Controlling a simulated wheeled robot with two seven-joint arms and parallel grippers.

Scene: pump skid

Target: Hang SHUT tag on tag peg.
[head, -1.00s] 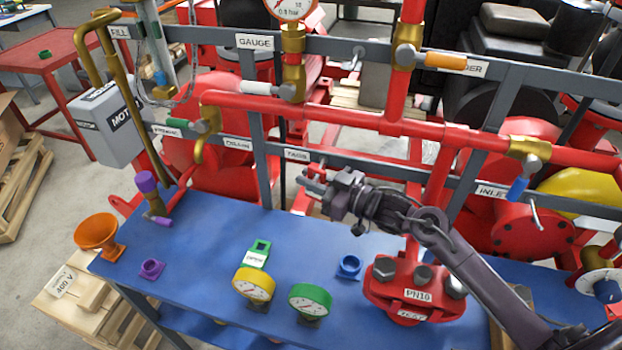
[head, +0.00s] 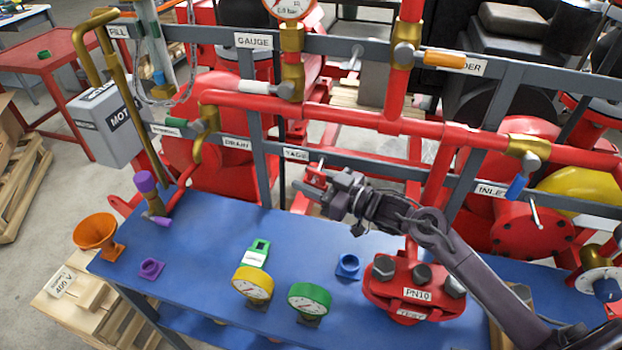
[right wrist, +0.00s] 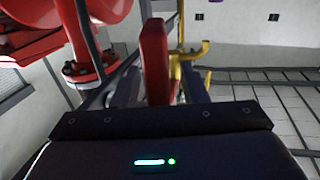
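The red SHUT tag (head: 316,179) is at the rail below the TAGS label, close against the tag peg (head: 322,163). I cannot tell from the head view whether the peg passes through its hole. My right gripper (head: 309,187) is around the tag. In the right wrist view the red tag (right wrist: 155,62) stands upright, nearly edge-on, between the two dark fingers (right wrist: 160,88). A narrow gap shows between the tag and the right-hand finger, so the gripper looks open. My left gripper is in neither view.
The TAGS label (head: 295,154) is on the grey rail. A green OPEN tag (head: 257,251) lies on the blue bench (head: 205,258). Red pipes run above the rail.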

